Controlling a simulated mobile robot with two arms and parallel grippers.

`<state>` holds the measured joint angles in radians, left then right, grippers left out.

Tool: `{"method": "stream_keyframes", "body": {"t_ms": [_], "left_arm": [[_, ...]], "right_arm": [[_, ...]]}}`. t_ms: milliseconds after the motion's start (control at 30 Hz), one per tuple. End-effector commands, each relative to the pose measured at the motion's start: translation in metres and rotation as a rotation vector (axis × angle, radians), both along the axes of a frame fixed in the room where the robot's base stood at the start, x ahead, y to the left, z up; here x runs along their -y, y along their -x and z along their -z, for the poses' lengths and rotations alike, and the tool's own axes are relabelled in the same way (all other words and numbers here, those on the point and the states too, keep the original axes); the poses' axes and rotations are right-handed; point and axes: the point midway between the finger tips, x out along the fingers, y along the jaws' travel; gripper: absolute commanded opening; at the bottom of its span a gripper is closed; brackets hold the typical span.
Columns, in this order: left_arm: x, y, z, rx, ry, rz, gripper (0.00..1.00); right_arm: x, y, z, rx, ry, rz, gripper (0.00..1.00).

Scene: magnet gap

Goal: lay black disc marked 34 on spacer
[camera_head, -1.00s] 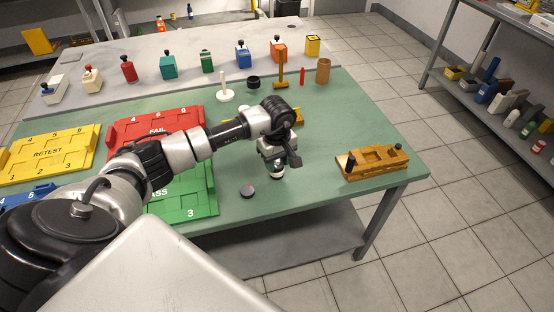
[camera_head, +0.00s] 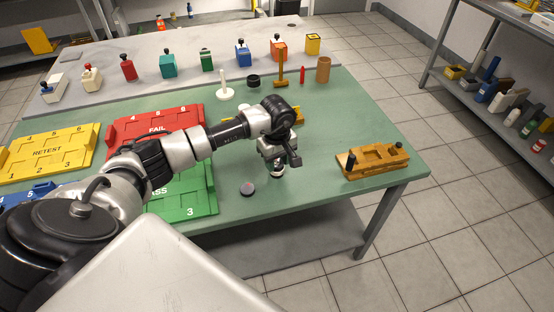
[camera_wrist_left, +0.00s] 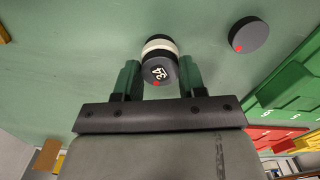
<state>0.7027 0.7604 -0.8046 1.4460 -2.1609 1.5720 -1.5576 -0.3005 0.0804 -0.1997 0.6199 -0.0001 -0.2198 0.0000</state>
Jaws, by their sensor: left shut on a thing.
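The black disc marked 34 (camera_wrist_left: 160,72) is between the fingers of my left gripper (camera_wrist_left: 160,75), which is shut on it. It has a red mark at its edge. Just behind it in the left wrist view is the white spacer (camera_wrist_left: 158,44), with a dark disc (camera_wrist_left: 157,38) on its far side. All three look in line as a stack; I cannot tell whether disc 34 touches the spacer. In the head view my left gripper (camera_head: 277,165) is low over the green table, and its wrist hides most of the stack. My right gripper is not in view.
Another black disc (camera_head: 247,188) with a red mark lies alone on the table (camera_head: 330,120); it also shows in the left wrist view (camera_wrist_left: 249,35). A green PASS tray (camera_head: 190,195) is to the left, a wooden fixture (camera_head: 372,160) to the right.

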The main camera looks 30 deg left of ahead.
Motion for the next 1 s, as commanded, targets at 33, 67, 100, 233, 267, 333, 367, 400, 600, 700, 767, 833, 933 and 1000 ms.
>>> {"method": "stream_keyframes", "body": {"t_ms": [33, 67, 100, 233, 267, 333, 367, 400, 600, 700, 767, 833, 933, 1000], "left_arm": [[-0.0001, -0.0003, 0.0003, 0.001, 0.0, 0.0, 0.2], [-0.0001, -0.0003, 0.0004, 0.001, 0.0, 0.0, 0.2], [-0.0001, -0.0003, 0.0007, 0.001, 0.0, 0.0, 0.2], [0.0, -0.0003, 0.0015, 0.001, 0.0, 0.0, 0.2], [0.0, -0.0003, 0.0014, 0.001, 0.0, 0.0, 0.42], [0.0, -0.0002, 0.0011, 0.001, 0.0, 0.0, 0.53], [0.0, -0.0002, 0.0011, 0.001, 0.0, 0.0, 0.57], [0.0, -0.0002, 0.0012, 0.001, 0.0, 0.0, 0.64], [0.0, -0.0001, 0.0013, 0.001, 0.0, 0.0, 0.7], [0.0, 0.0, 0.0016, 0.0, 0.0, 0.0, 0.63], [0.0, 0.0, 0.0016, 0.0, 0.0, 0.0, 0.55], [0.0, 0.0, 0.0016, 0.0, 0.0, 0.0, 0.46], [0.0, 0.0, 0.0016, 0.0, 0.0, 0.0, 0.43], [0.0, 0.0, 0.0016, 0.0, 0.0, 0.0, 0.43]], "right_arm": [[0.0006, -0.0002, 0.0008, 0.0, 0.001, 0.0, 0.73], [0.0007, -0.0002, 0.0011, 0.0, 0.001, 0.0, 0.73], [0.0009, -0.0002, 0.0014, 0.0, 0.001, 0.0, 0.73], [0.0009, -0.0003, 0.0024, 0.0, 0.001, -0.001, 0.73], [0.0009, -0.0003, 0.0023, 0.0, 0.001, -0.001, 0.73], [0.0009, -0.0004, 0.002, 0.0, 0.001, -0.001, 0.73], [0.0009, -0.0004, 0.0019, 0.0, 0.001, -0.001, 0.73], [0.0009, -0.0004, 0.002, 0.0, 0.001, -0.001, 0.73], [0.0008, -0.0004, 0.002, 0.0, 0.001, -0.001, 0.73], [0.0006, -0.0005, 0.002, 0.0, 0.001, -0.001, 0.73], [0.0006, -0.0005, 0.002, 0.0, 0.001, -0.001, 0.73], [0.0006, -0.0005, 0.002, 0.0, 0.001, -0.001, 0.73], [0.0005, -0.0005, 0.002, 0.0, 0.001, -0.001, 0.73], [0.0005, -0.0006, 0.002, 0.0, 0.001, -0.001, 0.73]]}}
